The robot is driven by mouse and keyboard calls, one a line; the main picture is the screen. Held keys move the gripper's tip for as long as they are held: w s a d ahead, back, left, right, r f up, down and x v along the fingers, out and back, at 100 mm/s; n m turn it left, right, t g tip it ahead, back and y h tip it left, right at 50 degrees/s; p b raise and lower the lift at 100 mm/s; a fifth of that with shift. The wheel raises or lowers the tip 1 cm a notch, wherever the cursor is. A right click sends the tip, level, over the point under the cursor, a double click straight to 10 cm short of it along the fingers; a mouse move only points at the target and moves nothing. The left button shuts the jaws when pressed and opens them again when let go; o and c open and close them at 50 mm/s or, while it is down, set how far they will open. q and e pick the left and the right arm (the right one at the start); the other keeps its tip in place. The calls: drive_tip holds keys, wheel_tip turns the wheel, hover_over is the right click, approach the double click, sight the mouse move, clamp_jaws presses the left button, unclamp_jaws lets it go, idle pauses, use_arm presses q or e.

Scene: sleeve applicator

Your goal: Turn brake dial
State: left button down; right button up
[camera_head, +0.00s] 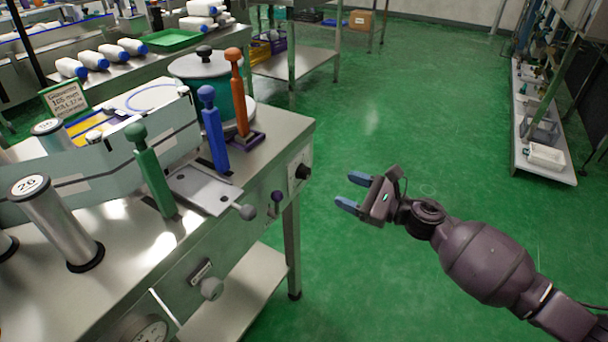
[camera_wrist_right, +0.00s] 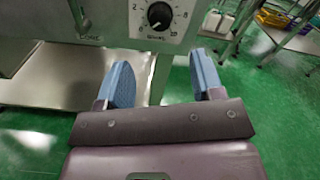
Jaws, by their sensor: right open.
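The brake dial (camera_head: 302,171) is a black round knob on a pale plate at the right end of the steel machine's front. In the right wrist view the dial (camera_wrist_right: 159,15) shows at the top, with a white pointer mark and numbers around it. My right gripper (camera_head: 351,191) has blue fingers and is open and empty. It is to the right of the dial in the head view, apart from it. In the wrist view the dial appears beyond and between the open fingers (camera_wrist_right: 162,78). My left gripper is not in view.
Green, blue (camera_head: 213,130) and orange (camera_head: 236,95) levers stand on the machine top. A table leg (camera_head: 292,250) stands below the dial. The green floor around my right arm is clear.

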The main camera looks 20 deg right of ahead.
sight(308, 174)
drive_tip(key=b+x, duration=0.1)
drive_tip(key=x, duration=0.9)
drive_tip(key=shift+w+a, duration=0.15)
drive_tip(key=c, duration=0.9)
